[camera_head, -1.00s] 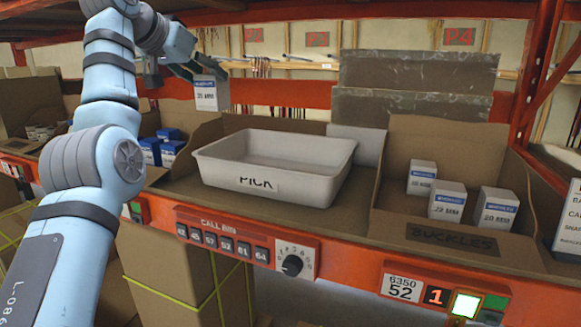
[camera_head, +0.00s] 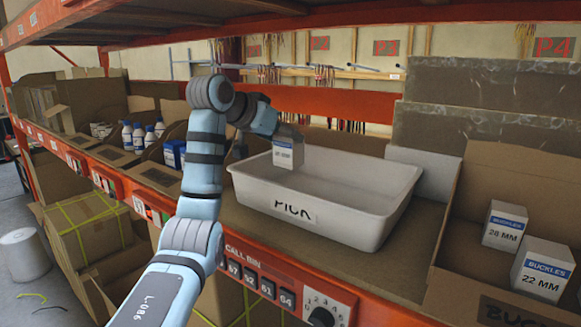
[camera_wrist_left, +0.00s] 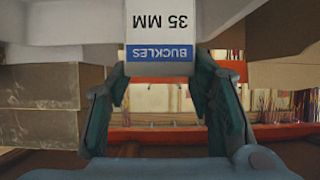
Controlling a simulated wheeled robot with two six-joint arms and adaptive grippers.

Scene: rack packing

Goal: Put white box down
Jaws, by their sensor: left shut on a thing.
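My left gripper (camera_head: 284,129) is shut on a white box (camera_head: 288,154) with a blue band. The label reads BUCKLES 35 MM in the left wrist view, where the box (camera_wrist_left: 160,30) appears upside down between the two dark fingers (camera_wrist_left: 160,78). In the head view the box hangs at the far left part of the white tray (camera_head: 330,232) marked PICK, its lower part overlapping the tray's inside. I cannot tell whether it touches the tray floor. My right gripper is not in view.
A cardboard bin (camera_head: 470,270) on the right holds other white buckle boxes (camera_head: 505,225). Blue boxes (camera_head: 174,153) and white bottles (camera_head: 138,136) stand in bins to the left. The orange shelf edge (camera_head: 265,262) runs along the front. The tray's visible floor is clear.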

